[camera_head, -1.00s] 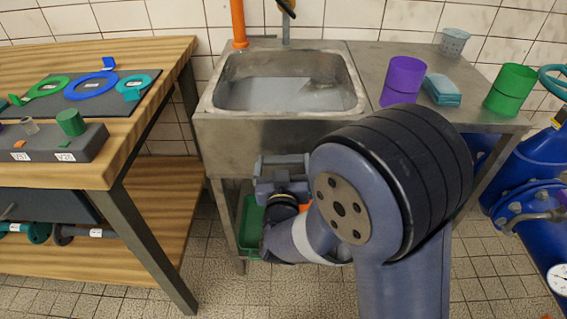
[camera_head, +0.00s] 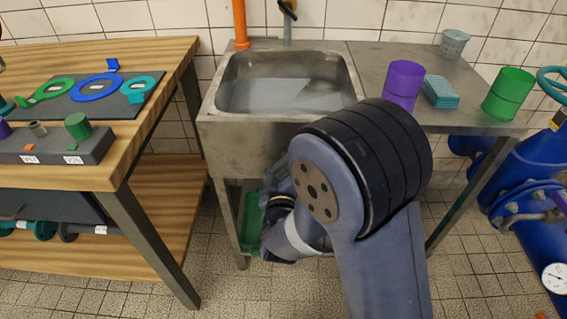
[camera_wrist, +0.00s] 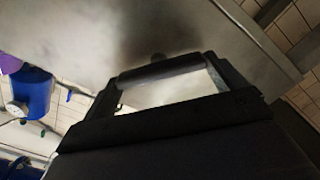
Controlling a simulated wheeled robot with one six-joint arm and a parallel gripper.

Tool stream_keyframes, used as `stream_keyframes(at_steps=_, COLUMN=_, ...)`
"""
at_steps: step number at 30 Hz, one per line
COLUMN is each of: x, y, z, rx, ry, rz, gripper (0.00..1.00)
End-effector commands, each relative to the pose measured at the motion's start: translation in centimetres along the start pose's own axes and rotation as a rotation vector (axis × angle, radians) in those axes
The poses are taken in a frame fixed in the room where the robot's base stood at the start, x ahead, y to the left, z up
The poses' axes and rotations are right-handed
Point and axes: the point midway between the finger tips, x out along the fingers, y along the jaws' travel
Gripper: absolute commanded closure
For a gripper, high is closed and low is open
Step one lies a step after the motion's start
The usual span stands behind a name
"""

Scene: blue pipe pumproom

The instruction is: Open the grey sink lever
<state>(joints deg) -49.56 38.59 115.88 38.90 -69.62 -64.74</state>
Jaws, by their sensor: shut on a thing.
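The steel sink (camera_head: 262,146) stands in the middle of the head view. My gripper (camera_head: 278,182) is below its front wall, mostly hidden behind my own arm. In the wrist view my gripper (camera_wrist: 160,72) is a dark frame of fingers with a crossbar, close under a grey metal surface that seems to be the sink's underside. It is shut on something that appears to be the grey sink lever. Only a small dark round end (camera_wrist: 157,57) shows just beyond the crossbar, possibly part of the lever. The rest is hidden.
A wooden workbench (camera_head: 165,75) is on the left. A green container (camera_head: 252,222) is under the sink. A purple cup (camera_head: 403,82), a blue sponge (camera_head: 441,91) and a green cup (camera_head: 508,94) stand on the drainboard. Blue pipework (camera_head: 535,205) is at the right.

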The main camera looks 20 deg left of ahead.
Motion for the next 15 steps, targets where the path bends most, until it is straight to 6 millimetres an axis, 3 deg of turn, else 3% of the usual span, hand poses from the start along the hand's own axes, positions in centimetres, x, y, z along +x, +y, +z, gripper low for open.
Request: stream_keyframes(at_steps=15, x=-0.04, y=-0.12, z=0.07, rx=-0.090, ry=-0.001, rz=-0.002, gripper=0.32)
